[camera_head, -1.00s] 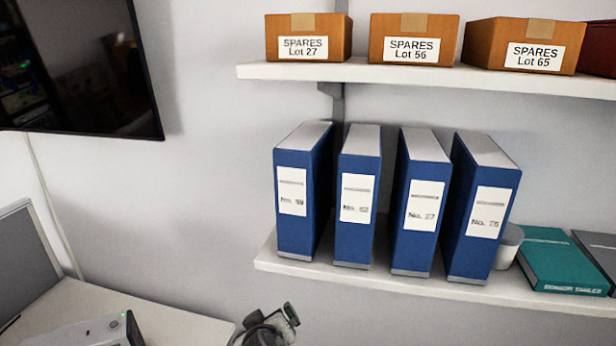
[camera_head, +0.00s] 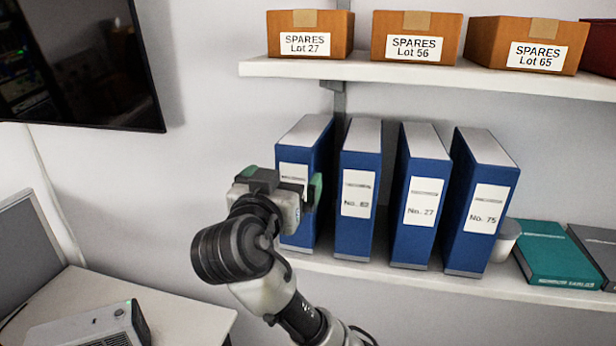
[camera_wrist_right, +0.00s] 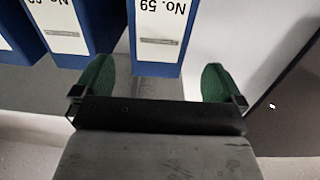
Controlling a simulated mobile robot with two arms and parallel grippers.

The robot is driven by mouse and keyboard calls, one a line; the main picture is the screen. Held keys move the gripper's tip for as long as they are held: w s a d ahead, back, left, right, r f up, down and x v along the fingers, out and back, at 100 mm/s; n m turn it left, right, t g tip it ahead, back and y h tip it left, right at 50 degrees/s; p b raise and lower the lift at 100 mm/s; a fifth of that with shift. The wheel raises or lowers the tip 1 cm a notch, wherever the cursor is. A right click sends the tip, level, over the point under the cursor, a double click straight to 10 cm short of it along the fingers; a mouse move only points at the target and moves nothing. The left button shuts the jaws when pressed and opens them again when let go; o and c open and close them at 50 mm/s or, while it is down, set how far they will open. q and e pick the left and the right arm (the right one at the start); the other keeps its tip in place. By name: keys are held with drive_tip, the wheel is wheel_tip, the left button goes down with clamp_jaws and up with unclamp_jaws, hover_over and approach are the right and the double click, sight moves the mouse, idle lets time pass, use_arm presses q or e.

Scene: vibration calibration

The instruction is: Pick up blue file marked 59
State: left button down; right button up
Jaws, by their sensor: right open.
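The blue file marked No. 59 (camera_head: 302,154) stands upright at the left end of a row of blue files on the lower shelf. In the head view my right gripper (camera_head: 281,184) hides most of its label. In the right wrist view its label reads "No. 59" upside down on the file (camera_wrist_right: 158,56). My right gripper (camera_wrist_right: 156,82) is open and empty, with one green finger pad to either side of the file's spine. My left gripper is not in view.
Files marked No. 27 (camera_head: 414,230) and No. 75 (camera_head: 476,242) stand to the right, past another blue file (camera_head: 354,238). A white cup (camera_head: 505,240) and teal book (camera_head: 556,262) follow. An upper shelf (camera_head: 380,71) with boxes is above. A dark screen (camera_head: 80,65) hangs left.

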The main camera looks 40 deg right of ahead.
sight(293, 169)
drive_tip(key=p+x, duration=0.1)
drive_tip(key=x, duration=0.2)
drive_tip(key=shift+w+d, duration=0.1)
drive_tip(key=shift+d, duration=0.05)
drive_tip(key=shift+w+d+r, duration=0.1)
drive_tip(key=shift+w+d, duration=0.1)
drive_tip(key=shift+d, duration=0.05)
drive_tip(key=p+x, duration=0.3)
drive_tip(key=x, duration=0.1)
drive_tip(key=shift+s+r+p, duration=0.1)
drive_tip(key=shift+p, duration=0.3)
drive_tip(key=shift+d, duration=0.35)
drive_tip(key=shift+a, duration=0.25)
drive_tip(key=c, duration=0.3)
drive_tip(key=shift+d, duration=0.1)
drive_tip(key=c, duration=1.5)
